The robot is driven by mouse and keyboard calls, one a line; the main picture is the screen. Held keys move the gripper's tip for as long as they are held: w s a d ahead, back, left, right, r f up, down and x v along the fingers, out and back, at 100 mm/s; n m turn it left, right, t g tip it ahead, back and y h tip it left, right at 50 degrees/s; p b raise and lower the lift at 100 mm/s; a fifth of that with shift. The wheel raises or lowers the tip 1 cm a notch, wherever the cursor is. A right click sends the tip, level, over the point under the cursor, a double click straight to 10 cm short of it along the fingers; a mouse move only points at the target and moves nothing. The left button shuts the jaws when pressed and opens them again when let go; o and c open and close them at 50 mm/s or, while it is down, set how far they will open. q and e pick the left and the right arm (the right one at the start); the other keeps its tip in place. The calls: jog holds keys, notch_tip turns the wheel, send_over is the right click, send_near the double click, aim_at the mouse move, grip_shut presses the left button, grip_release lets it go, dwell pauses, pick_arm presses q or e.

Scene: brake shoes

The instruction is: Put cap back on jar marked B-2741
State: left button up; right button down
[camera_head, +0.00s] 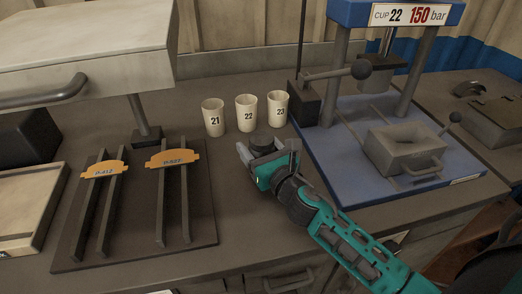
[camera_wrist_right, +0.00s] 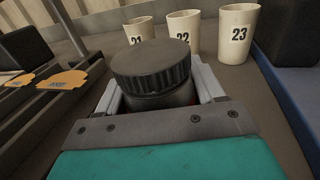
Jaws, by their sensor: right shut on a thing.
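A black round cap (camera_wrist_right: 152,68) with a ribbed rim sits between the fingers of my right gripper (camera_wrist_right: 160,92) in the right wrist view. A narrower dark part shows below its rim; I cannot tell whether that is the cap's lower part or a jar under it. In the head view, my right gripper (camera_head: 266,154) is shut on this cap (camera_head: 262,141), just in front of the cups. No label B-2741 is readable in either view. My left gripper is not in view.
Three pale cups marked 21 (camera_head: 214,118), 22 (camera_head: 246,113) and 23 (camera_head: 277,109) stand behind the gripper. A blue press (camera_head: 340,150) stands on the right. A dark rack (camera_head: 135,245) with orange tags is on the left.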

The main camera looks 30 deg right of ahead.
jog(key=shift+a+r, duration=0.1)
jog(key=shift+r, duration=0.05)
jog(key=shift+c, duration=0.7)
grip_release()
jog(key=shift+f, duration=0.2)
jog(key=shift+s+r, duration=0.1)
jog(key=shift+r, duration=0.05)
jog(key=s+b, duration=0.1)
jog(key=s, duration=0.9)
jog(key=shift+s, duration=0.3)
jog(key=shift+s+b, duration=0.3)
jog(key=shift+s, duration=0.35)
